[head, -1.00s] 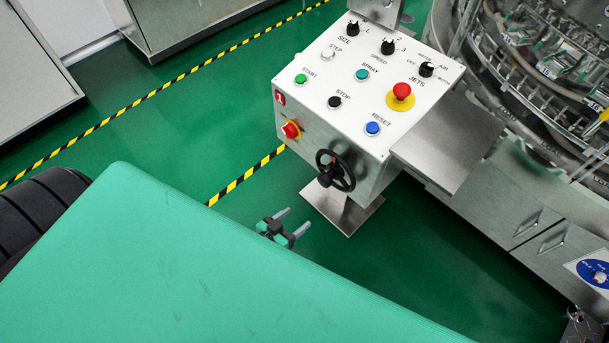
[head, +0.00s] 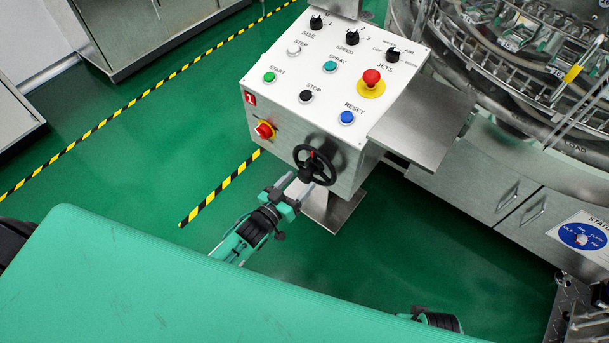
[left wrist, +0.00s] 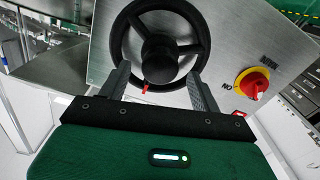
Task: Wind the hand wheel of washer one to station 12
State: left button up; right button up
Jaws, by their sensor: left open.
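The black hand wheel (head: 314,165) is on the front face of the control box marked 1. In the left wrist view the hand wheel (left wrist: 143,22) shows its dark hub and a small red mark at its rim. My left gripper (head: 294,186) is open, just in front of the wheel. In the left wrist view its two fingers (left wrist: 160,80) stand apart on either side of the hub, reaching the near part of the rim; I cannot tell whether they touch it. Part of a dark-tipped arm shows at the bottom edge; the right gripper's jaws are not seen.
The control box (head: 395,100) carries several buttons and knobs, with a red-yellow switch (head: 264,131) left of the wheel. A metal shelf (head: 425,130) juts out at its right. The rotary washer (head: 500,60) stands behind. Green floor (head: 130,160) is clear at left.

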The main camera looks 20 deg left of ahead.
aim_at(302, 178)
pick_arm(q)
jog(key=shift+x, duration=1.9)
jog(key=shift+c, duration=0.4)
jog(key=c, duration=1.3)
jog(key=shift+n, duration=0.3)
